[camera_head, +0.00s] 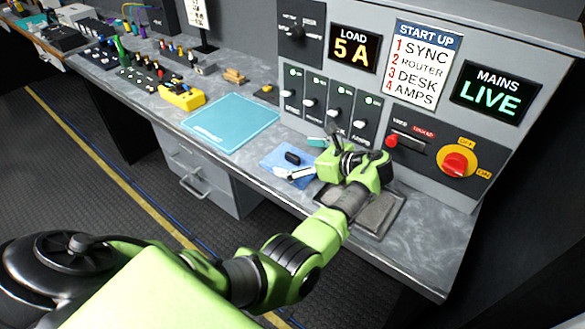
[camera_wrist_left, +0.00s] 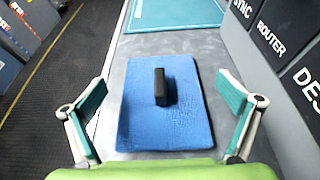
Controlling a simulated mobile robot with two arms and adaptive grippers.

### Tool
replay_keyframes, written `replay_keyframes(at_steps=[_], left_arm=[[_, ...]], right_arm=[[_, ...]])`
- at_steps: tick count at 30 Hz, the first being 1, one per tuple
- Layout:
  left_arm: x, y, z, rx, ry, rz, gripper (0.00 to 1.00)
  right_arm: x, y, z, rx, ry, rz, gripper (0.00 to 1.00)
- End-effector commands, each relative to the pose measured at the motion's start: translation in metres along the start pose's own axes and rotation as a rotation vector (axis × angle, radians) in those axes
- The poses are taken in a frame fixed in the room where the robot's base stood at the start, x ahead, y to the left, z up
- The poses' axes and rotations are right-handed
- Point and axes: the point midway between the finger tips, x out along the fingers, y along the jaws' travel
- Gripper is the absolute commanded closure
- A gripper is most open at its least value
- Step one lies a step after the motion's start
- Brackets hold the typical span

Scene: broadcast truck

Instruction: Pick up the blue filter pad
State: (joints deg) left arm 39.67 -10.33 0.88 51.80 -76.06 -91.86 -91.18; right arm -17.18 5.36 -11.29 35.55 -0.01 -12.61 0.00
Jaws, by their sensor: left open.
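The blue filter pad (camera_head: 277,158) lies flat on the grey worktop in front of the switch panel, with a raised black grip block (camera_head: 292,158) on top. In the left wrist view the pad (camera_wrist_left: 190,118) fills the space between the fingers, its black block (camera_wrist_left: 161,87) near the middle. My left gripper (camera_head: 305,158) is over the near right part of the pad and hides some of it. In the left wrist view my left gripper (camera_wrist_left: 160,118) is open, one teal-padded finger on each side of the pad, holding nothing. My right gripper is not in view.
A teal mat (camera_head: 230,122) lies beyond the pad. A grey tray-like pad (camera_head: 376,214) lies under my left arm. The switch panel (camera_head: 330,108) rises close behind the pad. A yellow box (camera_head: 182,97) and several small items stand farther left on the worktop.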

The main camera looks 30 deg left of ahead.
Motion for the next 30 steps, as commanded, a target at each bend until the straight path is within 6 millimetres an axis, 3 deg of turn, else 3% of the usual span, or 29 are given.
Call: replay_keyframes(at_steps=[18, 27, 28, 30], left_arm=[[0.057, 0.0, -0.004, -0.001, 0.0, 0.0, 0.0], [0.06, 0.0, -0.001, 0.0, 0.0, -0.001, 0.0], [0.06, 0.0, -0.001, 0.0, 0.0, -0.001, 0.03], [0.06, 0.0, -0.001, 0.0, 0.0, -0.001, 0.21]], right_arm=[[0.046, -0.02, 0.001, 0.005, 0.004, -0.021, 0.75], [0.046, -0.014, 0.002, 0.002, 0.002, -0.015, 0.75], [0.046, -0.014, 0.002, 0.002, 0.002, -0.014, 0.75], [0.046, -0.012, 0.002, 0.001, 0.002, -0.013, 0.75]])
